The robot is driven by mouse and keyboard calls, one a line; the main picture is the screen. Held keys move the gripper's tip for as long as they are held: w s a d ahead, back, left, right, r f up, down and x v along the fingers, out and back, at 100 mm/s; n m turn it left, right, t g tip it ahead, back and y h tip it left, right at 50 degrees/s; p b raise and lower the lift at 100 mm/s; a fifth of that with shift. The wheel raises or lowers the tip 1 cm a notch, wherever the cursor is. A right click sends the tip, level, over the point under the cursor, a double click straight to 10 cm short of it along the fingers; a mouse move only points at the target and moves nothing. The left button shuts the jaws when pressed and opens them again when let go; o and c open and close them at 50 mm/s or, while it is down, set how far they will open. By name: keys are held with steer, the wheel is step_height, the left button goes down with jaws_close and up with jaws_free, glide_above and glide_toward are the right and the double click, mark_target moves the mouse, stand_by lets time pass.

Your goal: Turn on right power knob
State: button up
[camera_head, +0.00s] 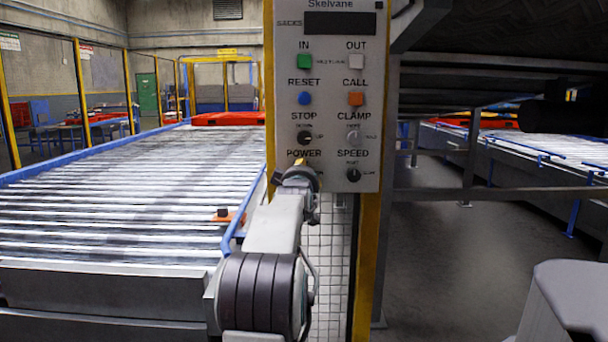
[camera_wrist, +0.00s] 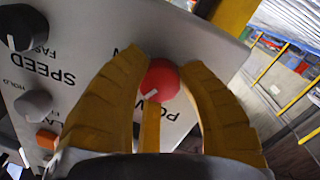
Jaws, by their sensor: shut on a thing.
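The power knob (camera_wrist: 159,80) is red and round with a white pointer line, and it sits between the fingertips in the wrist view. My gripper (camera_wrist: 162,72) has two curved yellow fingers shut on it from either side. In the head view my gripper (camera_head: 299,168) reaches the POWER position at the lower left of the grey control panel (camera_head: 328,120) and hides the knob. The panel shows tilted and nearly upside down in the wrist view. The pointer's exact setting cannot be read because the fingers cover part of the label.
The dark speed knob (camera_head: 353,174) sits right of POWER. The stop knob (camera_head: 305,138) and grey clamp knob (camera_head: 353,139) are above. Green, white, blue and orange buttons are higher up. A roller conveyor (camera_head: 110,190) lies left, and a second conveyor (camera_head: 530,150) lies right.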

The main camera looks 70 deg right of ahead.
steer(key=shift+w+r+m, duration=0.1)
steer(key=shift+r+m, duration=0.2)
steer(key=shift+m, duration=0.8)
steer(key=shift+r, duration=0.1)
steer(key=o, duration=1.2)
steer(key=shift+f, duration=0.25)
steer(key=shift+a, duration=0.1)
steer(key=v, duration=1.1)
steer(key=shift+a, duration=0.4)
steer(key=shift+o, duration=0.2)
steer(key=shift+r, duration=0.1)
